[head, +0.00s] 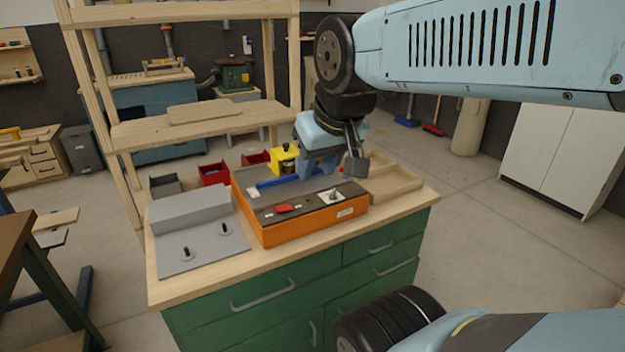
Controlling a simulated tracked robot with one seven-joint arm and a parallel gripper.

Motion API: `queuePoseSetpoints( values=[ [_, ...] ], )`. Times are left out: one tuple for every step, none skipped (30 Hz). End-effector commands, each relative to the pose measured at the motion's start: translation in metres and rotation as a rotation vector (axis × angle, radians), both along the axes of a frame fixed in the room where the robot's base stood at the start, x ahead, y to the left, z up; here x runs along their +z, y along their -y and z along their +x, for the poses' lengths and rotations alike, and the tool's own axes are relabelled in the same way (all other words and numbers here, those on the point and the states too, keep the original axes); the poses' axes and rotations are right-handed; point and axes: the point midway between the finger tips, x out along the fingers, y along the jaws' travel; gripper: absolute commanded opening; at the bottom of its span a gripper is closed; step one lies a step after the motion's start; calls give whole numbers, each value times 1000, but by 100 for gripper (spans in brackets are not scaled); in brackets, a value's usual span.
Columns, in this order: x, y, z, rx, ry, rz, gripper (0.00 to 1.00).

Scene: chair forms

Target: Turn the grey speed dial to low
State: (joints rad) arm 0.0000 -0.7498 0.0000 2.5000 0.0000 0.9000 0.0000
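An orange machine (310,226) with a dark top panel sits on the wooden top of a green workbench. A small grey dial (333,195) on a pale plate sits at the right of that panel. Its exact setting is too small to read. A red switch (283,208) lies to its left. My gripper (331,172) points down just above and behind the dial. Its two fingers look spread apart, with nothing visible between them. It appears clear of the dial.
A grey plate with two small black levers (205,249) and a grey block lies left of the machine. A yellow clamp-like part (284,160) and a blue bar (279,182) are on the machine. An empty wooden tray (396,184) stands to the right; small red bins (214,174) stand behind.

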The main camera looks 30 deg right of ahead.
Motion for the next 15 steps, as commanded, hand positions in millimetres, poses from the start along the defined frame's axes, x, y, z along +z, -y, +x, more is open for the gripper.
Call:
queuePoseSetpoints(
  values=[
    [0,0,0,0,0,0,37],
    [0,0,0,0,0,0,37],
    [0,0,0,0,0,0,37],
    [0,0,0,0,0,0,37],
    [0,0,0,0,0,0,37],
    [0,0,0,0,0,0,37],
    [0,0,0,0,0,0,37],
    [0,0,0,0,0,0,37],
    [0,0,0,0,0,0,37],
    [0,0,0,0,0,0,37],
    [0,0,0,-1,0,0,37],
    [1,0,1,-3,-2,1,37],
    [1,1,2,-6,-4,3,37],
    [2,2,4,-11,-7,6,37],
    [2,3,8,-19,-14,10,37]
  ],
)
